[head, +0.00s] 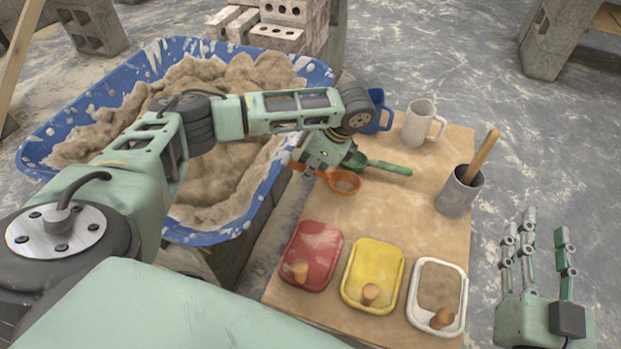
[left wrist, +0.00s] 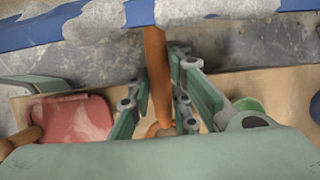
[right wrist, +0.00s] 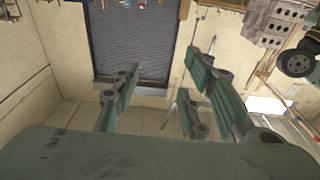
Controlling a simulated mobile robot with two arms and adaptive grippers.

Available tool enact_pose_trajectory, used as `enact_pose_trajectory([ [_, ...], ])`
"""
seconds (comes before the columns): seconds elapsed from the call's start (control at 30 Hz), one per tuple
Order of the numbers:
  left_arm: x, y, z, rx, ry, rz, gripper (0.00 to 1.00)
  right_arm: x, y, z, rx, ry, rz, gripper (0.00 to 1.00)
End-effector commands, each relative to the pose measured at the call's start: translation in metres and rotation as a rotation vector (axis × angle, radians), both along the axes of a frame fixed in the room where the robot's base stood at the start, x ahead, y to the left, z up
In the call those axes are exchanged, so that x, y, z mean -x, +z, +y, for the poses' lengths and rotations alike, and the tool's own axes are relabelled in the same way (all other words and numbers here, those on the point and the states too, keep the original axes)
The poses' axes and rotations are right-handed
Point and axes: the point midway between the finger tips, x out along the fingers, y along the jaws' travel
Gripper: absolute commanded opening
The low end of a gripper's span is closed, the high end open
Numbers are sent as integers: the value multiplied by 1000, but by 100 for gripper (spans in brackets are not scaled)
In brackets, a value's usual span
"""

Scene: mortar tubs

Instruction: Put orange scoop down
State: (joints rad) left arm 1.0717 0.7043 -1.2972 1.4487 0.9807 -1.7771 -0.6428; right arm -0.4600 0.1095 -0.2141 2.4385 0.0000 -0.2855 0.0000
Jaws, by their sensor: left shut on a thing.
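The orange scoop (head: 345,183) is at the left edge of the wooden board (head: 405,210), its bowl over the board and its handle pointing left toward the blue tub. My left gripper (head: 316,166) is shut on its handle, which also shows between the fingers in the left wrist view (left wrist: 157,75). Whether the bowl touches the board I cannot tell. My right gripper (head: 538,232) is open and empty, off the board's right side; its spread fingers show in the right wrist view (right wrist: 160,90).
A green scoop (head: 385,167) lies just behind the orange one. A blue mug (head: 378,112), white mug (head: 420,124) and grey pot (head: 458,194) stand on the board. Red (head: 313,250), yellow (head: 373,268) and white (head: 437,285) trays line its front. The mortar tub (head: 60,130) is left.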

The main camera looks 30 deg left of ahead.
Motion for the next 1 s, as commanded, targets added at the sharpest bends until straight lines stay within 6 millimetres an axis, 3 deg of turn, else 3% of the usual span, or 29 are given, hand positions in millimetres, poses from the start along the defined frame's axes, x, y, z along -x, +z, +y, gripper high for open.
enact_pose_trajectory([
  [0.17,0,-11,0,-1,-1,1,0,2,19,2,-28,6,-103,40],
  [0.5,0,-37,0,-1,0,0,0,26,81,4,-117,25,-425,40],
  [0.67,0,-39,0,0,0,-1,0,32,90,4,-130,28,-471,40],
  [1.0,0,-40,0,0,0,-1,0,30,88,4,-125,26,-455,40],
])
